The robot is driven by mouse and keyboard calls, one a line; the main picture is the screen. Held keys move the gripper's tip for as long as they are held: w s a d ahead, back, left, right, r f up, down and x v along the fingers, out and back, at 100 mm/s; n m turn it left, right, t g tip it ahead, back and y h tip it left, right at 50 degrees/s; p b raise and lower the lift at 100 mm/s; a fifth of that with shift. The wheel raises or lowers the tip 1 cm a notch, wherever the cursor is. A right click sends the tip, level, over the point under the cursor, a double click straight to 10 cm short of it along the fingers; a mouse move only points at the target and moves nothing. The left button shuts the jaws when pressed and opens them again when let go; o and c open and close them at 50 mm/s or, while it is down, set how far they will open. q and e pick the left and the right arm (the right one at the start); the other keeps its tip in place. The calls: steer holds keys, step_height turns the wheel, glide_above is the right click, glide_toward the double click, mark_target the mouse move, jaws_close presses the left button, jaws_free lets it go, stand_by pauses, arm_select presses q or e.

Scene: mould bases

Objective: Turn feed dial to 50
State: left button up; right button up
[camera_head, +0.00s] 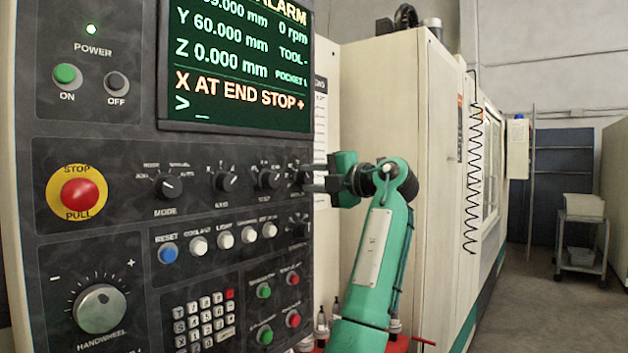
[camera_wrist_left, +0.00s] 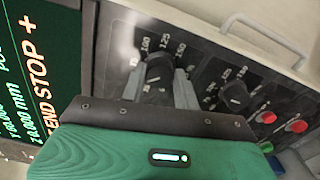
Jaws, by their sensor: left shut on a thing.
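My left gripper (camera_head: 316,178) reaches the control panel from the right in the head view, at the right end of the dial row. In the left wrist view its two grey fingers (camera_wrist_left: 160,88) are shut on a black dial (camera_wrist_left: 159,70), one finger on each side. Numbers such as 100 and 125 show around this dial. I take it to be the feed dial, but its name is not readable. In the head view the gripper covers this dial. Where its pointer stands is hard to tell. My right gripper is not in view.
A similar dial (camera_wrist_left: 236,95) sits close beside the held one, with red buttons (camera_wrist_left: 296,126) beyond. The mode dial (camera_head: 167,186), axis dial (camera_head: 225,181) and step dial (camera_head: 268,178) are in the same row. The screen (camera_head: 240,65) above reads "X AT END STOP +".

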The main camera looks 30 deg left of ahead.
arm_select(q)
steer(key=shift+f, duration=0.1)
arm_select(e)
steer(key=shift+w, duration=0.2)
arm_select(q)
steer(key=o, duration=1)
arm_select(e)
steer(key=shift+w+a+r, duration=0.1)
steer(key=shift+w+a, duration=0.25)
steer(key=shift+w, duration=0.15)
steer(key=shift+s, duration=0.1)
